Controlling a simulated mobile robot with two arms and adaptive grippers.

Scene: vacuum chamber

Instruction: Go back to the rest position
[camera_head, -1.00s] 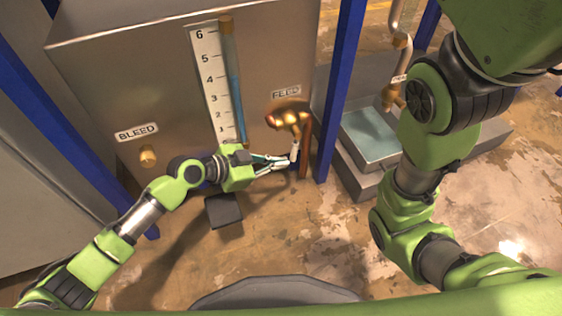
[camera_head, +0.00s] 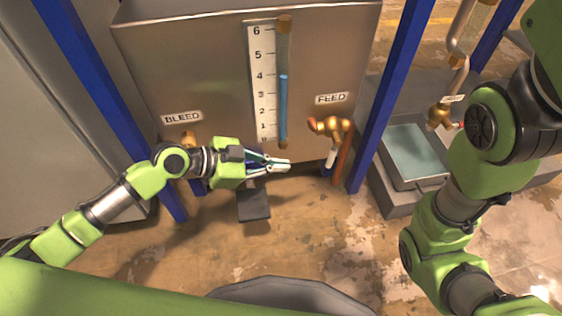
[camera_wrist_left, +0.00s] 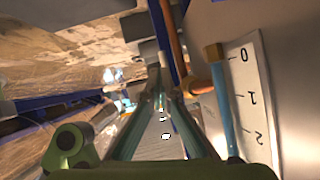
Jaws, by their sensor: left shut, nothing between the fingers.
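My left gripper (camera_head: 286,165) is shut and empty in the head view. It is in front of the lower part of the steel tank (camera_head: 200,65), below the level gauge (camera_head: 264,85). The brass FEED valve (camera_head: 330,126) with its white-tipped handle (camera_head: 331,158) is to the right of the fingertips and apart from them. In the left wrist view the fingers (camera_wrist_left: 160,90) run forward beside the gauge scale (camera_wrist_left: 248,95). My right arm shows at the right of the head view, but its gripper is out of the picture.
Blue posts (camera_head: 392,95) stand at the tank's corners. A BLEED valve (camera_head: 188,140) is behind my left arm. A basin of liquid (camera_head: 415,155) sits at the right. The stained floor (camera_head: 320,240) in front is mostly clear.

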